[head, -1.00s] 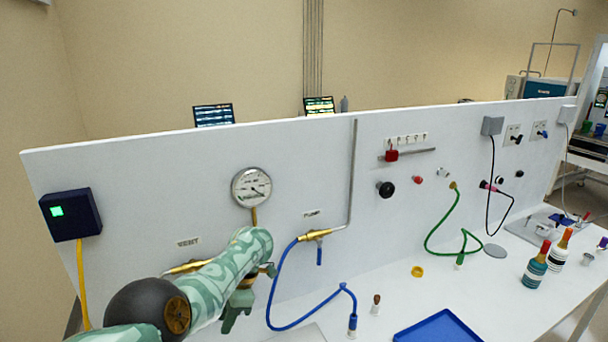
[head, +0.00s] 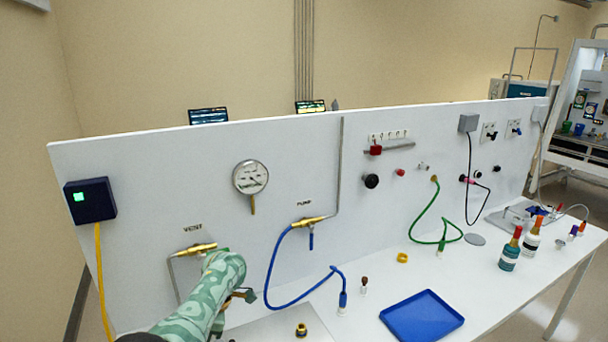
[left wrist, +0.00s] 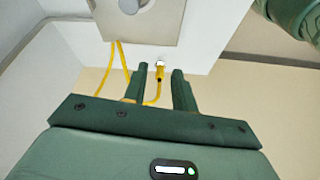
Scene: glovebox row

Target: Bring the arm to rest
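My left arm (head: 205,298) rises from the lower left in the head view, in front of the panel below the VENT valve (head: 197,249). Its gripper (head: 245,296) is mostly hidden behind the forearm there. In the left wrist view, the two dark green fingers (left wrist: 160,76) stand apart with a clear gap. A yellow cable (left wrist: 159,82) with its end at a small white fitting shows in that gap, clear of both fingers. Nothing appears to be held. My right gripper is in neither view.
The white upright panel (head: 330,185) carries a gauge (head: 250,177), the PUMP valve (head: 307,222) with a blue hose (head: 268,265), and a dark box (head: 90,200) with a green light. A blue tray (head: 422,317) and bottles (head: 509,252) stand on the bench, right of the arm.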

